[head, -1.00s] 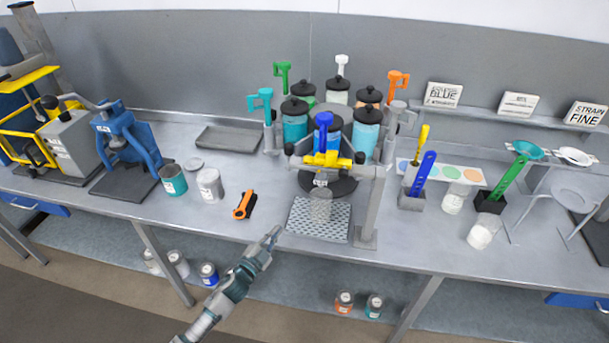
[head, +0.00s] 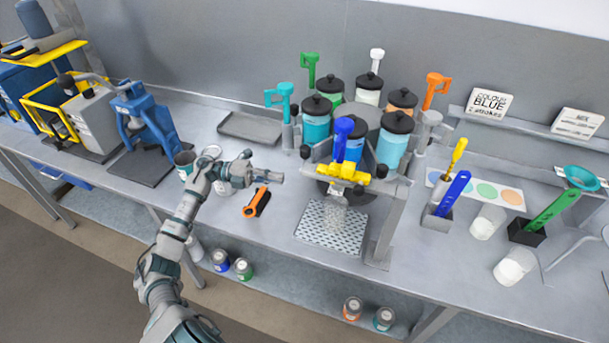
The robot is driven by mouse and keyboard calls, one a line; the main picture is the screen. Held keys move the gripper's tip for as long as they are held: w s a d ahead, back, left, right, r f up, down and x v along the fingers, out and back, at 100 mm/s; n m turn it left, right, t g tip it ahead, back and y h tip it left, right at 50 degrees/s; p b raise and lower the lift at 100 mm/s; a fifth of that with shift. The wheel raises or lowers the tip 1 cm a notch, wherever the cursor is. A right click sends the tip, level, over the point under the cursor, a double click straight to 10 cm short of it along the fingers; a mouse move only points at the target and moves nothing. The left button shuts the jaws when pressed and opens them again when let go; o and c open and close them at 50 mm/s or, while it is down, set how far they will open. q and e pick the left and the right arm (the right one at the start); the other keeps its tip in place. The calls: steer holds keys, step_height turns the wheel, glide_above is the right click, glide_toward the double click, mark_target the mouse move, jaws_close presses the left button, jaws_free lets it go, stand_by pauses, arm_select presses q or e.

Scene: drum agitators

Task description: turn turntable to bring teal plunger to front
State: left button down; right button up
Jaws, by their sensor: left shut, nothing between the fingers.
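The turntable dispenser stands at the middle of the bench and carries several black-lidded jars. The teal plunger (head: 281,97) is at its left side, beside a teal jar (head: 316,120). The blue plunger (head: 343,132) is at the front, behind the yellow crossbar piece (head: 342,173). A green plunger (head: 310,68), a white plunger (head: 376,58) and an orange plunger (head: 436,88) stand around the back and right. The turntable's base is mostly hidden. My left gripper (head: 272,177) is shut and empty, above the bench left of the turntable's front, apart from it. My right gripper is not in view.
An orange-handled tool (head: 257,203) lies just below my left gripper. A metal post (head: 386,226) stands right of the tray. A shallow grey tray (head: 252,129) lies behind.

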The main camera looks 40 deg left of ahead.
arm_select(q)
steer(key=p+x, duration=0.3)
steer(key=x, duration=1)
steer(key=shift+w, duration=0.2)
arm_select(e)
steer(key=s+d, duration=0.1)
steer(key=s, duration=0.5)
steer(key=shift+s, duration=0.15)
arm_select(q)
steer(key=shift+a+f, duration=0.1)
steer(key=shift+f, duration=0.05)
